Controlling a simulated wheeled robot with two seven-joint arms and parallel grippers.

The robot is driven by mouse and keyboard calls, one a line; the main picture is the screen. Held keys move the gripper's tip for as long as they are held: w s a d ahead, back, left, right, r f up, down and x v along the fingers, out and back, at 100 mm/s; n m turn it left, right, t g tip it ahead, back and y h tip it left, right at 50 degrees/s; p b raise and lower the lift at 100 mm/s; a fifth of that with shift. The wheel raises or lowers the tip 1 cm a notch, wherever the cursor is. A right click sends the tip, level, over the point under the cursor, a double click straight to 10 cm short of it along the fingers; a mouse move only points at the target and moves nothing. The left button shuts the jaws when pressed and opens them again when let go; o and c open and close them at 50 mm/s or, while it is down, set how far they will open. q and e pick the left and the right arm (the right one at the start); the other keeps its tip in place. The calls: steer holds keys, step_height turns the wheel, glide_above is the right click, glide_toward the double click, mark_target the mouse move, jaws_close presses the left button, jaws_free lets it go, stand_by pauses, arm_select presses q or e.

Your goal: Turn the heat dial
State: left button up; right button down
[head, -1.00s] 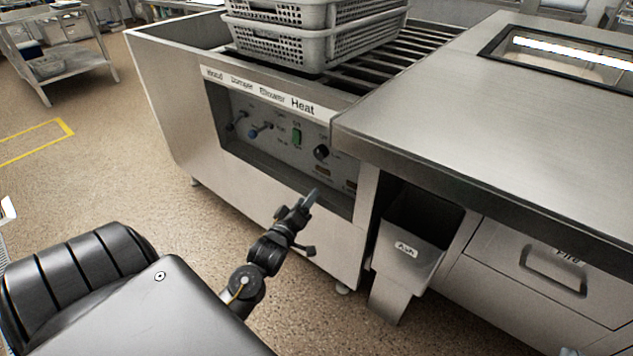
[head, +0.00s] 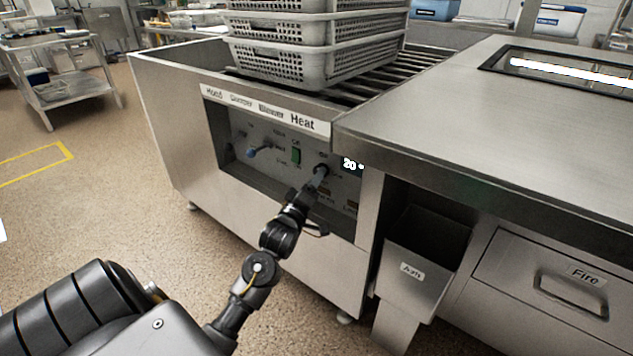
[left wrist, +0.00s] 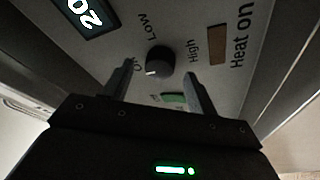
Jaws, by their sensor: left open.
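The heat dial (left wrist: 159,61) is a round black knob on the grey control panel, with Low and High printed beside it. In the left wrist view my left gripper (left wrist: 160,82) is open, with one finger on each side of the dial's near edge. A gap shows between each finger and the knob. A display (left wrist: 88,14) reads 20. My right gripper is not in view.
The panel is recessed, with a blue-tipped switch (head: 263,151) and a green switch (head: 296,156) left of the dial. A steel counter (head: 480,150) juts out at the right. An ash bin (head: 415,265) stands below it. Stacked baskets (head: 300,65) rest on the rollers above.

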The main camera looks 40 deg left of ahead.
arm_select(q)
steer(key=shift+x, duration=0.95)
steer(key=c, duration=1)
